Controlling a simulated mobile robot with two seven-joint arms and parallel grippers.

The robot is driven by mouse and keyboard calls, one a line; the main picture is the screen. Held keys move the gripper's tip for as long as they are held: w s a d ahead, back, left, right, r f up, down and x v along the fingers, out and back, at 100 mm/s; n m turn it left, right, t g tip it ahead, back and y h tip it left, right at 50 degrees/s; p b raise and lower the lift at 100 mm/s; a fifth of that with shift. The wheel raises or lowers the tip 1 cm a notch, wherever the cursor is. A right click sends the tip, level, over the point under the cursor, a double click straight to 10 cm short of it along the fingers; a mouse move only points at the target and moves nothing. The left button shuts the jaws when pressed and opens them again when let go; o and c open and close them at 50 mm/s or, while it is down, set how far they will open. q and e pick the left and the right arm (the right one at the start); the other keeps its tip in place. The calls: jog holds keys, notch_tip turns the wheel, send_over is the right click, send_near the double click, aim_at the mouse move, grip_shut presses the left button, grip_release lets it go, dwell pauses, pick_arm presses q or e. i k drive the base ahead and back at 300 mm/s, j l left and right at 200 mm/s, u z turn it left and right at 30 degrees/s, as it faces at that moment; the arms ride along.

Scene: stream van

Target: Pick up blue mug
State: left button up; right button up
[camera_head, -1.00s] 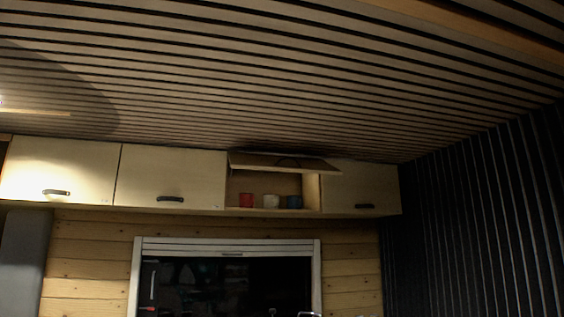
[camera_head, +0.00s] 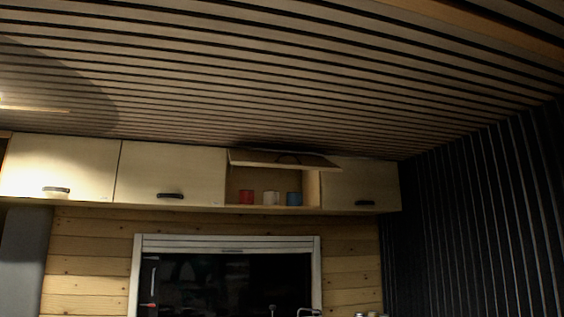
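The blue mug (camera_head: 294,198) stands in an open overhead cupboard (camera_head: 240,183), at the right end of a row of mugs. A white mug (camera_head: 271,198) stands just left of it, and a red mug (camera_head: 246,197) is further left. All are small and far off in the view. The cupboard's door (camera_head: 284,160) is raised, close under the ceiling. Neither of my grippers shows in the view.
Closed cupboards with dark handles flank the open one, at the left (camera_head: 170,175) and the right (camera_head: 360,186). Below is a white-framed dark window (camera_head: 228,277) in a wooden plank wall. The slatted ceiling (camera_head: 280,80) is close above the doors.

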aim_at(294, 199)
jog(key=i+l+u, duration=0.1)
jog(key=u, duration=0.25)
jog(key=i+l+u, duration=0.1)
jog(key=u, duration=0.25)
jog(key=i+l+u, duration=0.1)
jog(key=u, duration=0.25)
jog(key=i+l+u, duration=0.1)
jog(key=l, duration=0.2)
jog(key=i+l+u, duration=0.15)
jog(key=l, duration=0.15)
jog(key=l+u, duration=0.1)
jog(key=l, duration=0.2)
